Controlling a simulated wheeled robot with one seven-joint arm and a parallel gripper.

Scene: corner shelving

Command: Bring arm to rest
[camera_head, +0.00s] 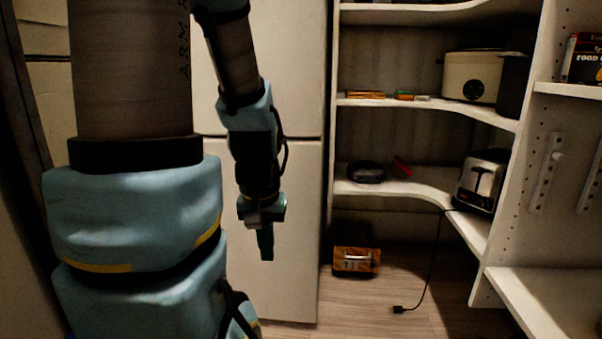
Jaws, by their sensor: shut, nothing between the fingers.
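My gripper (265,246) hangs at the end of my arm in the left half of the head view, pointing down. Its fingers are together with nothing between them. It is in front of the white cabinet door (290,200), left of the corner shelving. I cannot tell how far it is from the door. My arm's large blue and grey links cover much of the left side and hide what is behind them.
White corner shelving (443,186) holds a toaster (481,182), a cream cooker (470,77), a dark round object (366,172) and a red item (402,167). An orange-brown box (357,261) stands on the floor. A black cord with a plug (399,309) hangs down to the open wooden floor.

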